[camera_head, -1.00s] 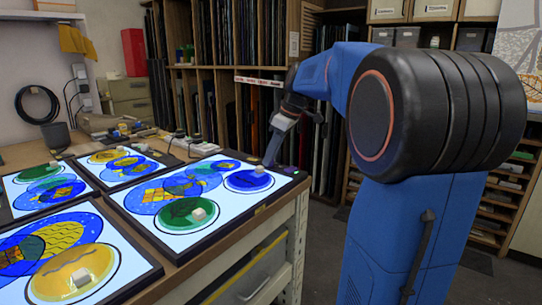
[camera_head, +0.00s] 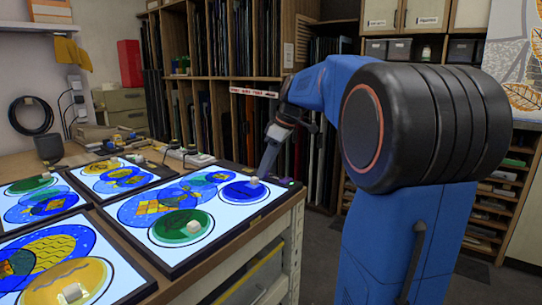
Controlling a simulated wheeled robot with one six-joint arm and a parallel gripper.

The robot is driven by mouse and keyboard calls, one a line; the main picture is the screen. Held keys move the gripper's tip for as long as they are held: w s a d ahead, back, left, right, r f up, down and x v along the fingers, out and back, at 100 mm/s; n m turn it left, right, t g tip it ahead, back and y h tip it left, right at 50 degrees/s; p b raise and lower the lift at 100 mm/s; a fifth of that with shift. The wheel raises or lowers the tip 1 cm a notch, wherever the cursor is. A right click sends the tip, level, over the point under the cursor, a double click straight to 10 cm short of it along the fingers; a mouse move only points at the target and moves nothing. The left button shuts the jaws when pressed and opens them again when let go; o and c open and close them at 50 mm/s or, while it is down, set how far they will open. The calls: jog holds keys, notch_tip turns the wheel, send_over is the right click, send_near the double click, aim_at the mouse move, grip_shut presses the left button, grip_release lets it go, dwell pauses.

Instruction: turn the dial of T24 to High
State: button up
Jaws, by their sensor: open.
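Several lit panels with coloured glass lie on the bench. No label T24 can be read on any of them. My gripper (camera_head: 264,175) is over the back right corner of the right-hand lit panel (camera_head: 187,262), close to its dark frame. The fingertips are small and dark; whether they touch the frame cannot be told. A small green spot (camera_head: 285,183) shows on the frame just right of the fingertips. No dial or dial marking can be made out; the gripper may hide part of that corner.
White blocks stand on the glass, one (camera_head: 254,181) on the blue disc beside my gripper and one (camera_head: 193,227) on the green disc. Chargers and cables (camera_head: 183,152) lie behind the panel. A glass rack (camera_head: 233,115) stands behind the bench.

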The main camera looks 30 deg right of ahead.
jog(key=v, duration=1.7)
jog(key=shift+s, duration=0.15)
